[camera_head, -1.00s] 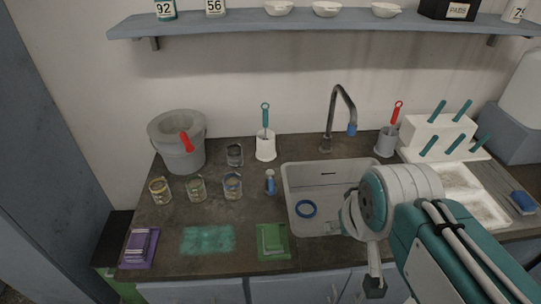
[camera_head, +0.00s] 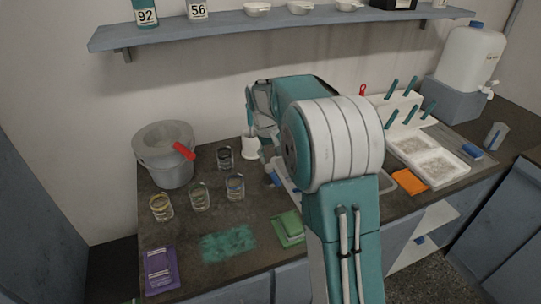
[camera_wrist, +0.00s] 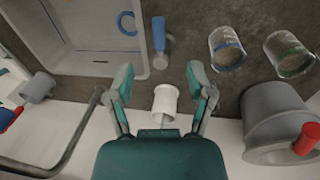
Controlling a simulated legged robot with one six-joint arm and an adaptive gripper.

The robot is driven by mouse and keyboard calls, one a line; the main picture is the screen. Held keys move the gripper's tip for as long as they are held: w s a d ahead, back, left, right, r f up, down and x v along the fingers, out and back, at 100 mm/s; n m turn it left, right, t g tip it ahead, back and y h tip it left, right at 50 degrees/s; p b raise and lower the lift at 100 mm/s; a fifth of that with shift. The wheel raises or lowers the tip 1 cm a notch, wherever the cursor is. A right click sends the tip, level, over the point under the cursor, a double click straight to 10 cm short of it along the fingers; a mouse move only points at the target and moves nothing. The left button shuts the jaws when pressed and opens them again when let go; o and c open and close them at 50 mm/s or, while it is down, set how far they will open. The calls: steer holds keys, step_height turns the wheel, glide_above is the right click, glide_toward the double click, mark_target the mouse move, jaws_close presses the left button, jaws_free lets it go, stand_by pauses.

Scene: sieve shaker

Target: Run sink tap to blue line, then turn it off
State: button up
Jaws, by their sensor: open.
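In the wrist view the grey curved tap pipe (camera_wrist: 77,140) rises at the left, beside the pale sink (camera_wrist: 95,20); in the head view my arm hides it. A glass jar with a blue band (camera_head: 235,186) stands left of the sink and also shows in the wrist view (camera_wrist: 228,48). My gripper (camera_wrist: 160,74) is open and empty above the counter, its fingers either side of the view of a white holder (camera_wrist: 165,103). No water stream is visible.
Other jars (camera_head: 199,196) and a grey bucket (camera_head: 164,158) with a red handle stand at the left. A blue ring (camera_wrist: 127,23) lies in the sink. A white rack (camera_head: 395,108) with teal handles stands right. A shelf (camera_head: 230,30) runs above.

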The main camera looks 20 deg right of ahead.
mark_target(277, 181)
steer(key=f, duration=0.4)
steer(key=w+d+f, duration=0.1)
steer(key=f, duration=0.3)
steer(key=d+f, duration=0.1)
steer(key=f, duration=0.3)
steer(key=shift+w+d+f, duration=0.1)
steer(key=shift+w+f, duration=0.05)
steer(key=shift+f, duration=0.1)
jaws_close()
